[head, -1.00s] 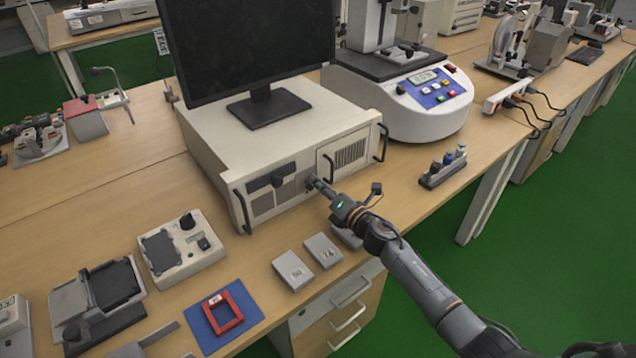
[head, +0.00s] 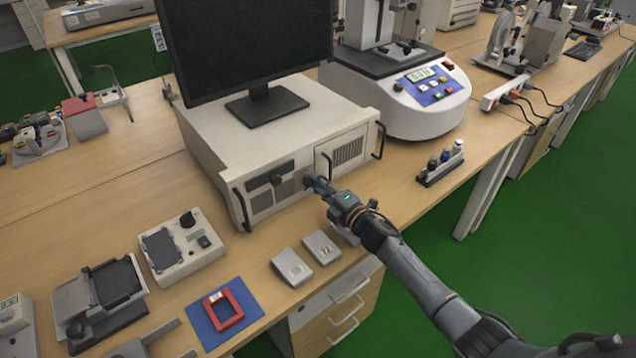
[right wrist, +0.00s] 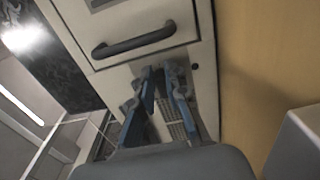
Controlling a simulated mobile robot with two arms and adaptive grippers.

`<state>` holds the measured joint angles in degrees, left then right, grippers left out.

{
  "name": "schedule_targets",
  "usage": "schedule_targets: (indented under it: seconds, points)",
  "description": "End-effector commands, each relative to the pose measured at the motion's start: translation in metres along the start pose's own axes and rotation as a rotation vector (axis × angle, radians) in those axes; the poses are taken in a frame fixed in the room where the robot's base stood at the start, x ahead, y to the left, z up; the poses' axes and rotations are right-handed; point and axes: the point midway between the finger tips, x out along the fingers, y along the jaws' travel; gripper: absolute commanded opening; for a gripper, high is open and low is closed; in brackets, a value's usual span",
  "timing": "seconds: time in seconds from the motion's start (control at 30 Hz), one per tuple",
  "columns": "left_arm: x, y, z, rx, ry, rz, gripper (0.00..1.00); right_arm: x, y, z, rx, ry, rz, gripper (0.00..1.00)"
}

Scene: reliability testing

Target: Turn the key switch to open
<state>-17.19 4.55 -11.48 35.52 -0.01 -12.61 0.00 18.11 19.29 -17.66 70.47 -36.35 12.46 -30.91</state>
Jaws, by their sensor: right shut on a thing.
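The key switch is on the front of the beige computer case (head: 290,205), to the right of the case's vent grille. My right gripper (head: 309,181) is at that front panel and hides the switch in the head view. In the right wrist view my right gripper (right wrist: 166,75) has its two blue-grey fingers close together against the panel of the case (right wrist: 150,53). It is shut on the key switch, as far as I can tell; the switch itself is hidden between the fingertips. My left gripper is not in view.
A black monitor (head: 245,45) stands on the case. A black handle (head: 243,209) sticks out at the case's left front edge. Two small grey boxes (head: 291,267) and a red frame on a blue mat (head: 250,296) lie in front. A bottle rack (head: 441,168) stands right.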

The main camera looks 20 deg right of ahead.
Motion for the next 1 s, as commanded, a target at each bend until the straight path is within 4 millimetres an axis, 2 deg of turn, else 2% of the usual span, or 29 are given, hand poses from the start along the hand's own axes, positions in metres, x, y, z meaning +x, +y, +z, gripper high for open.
schedule_targets:
  seconds: [0.47, 0.5, 0.6, 1.0]
  points:
    - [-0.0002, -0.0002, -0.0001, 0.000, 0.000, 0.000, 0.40, -0.0005, -0.0016, 0.0003, 0.017, -0.001, -0.003, 0.00]
    - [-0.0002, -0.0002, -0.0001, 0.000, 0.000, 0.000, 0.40, -0.0005, -0.0016, 0.0003, 0.016, -0.001, -0.003, 0.16]
    - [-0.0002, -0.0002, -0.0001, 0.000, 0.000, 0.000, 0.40, -0.0005, -0.0015, 0.0003, 0.016, -0.001, -0.002, 0.36]
    - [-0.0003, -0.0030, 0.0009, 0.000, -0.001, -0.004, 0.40, -0.0055, -0.0014, 0.0004, 0.014, -0.001, -0.002, 0.37]
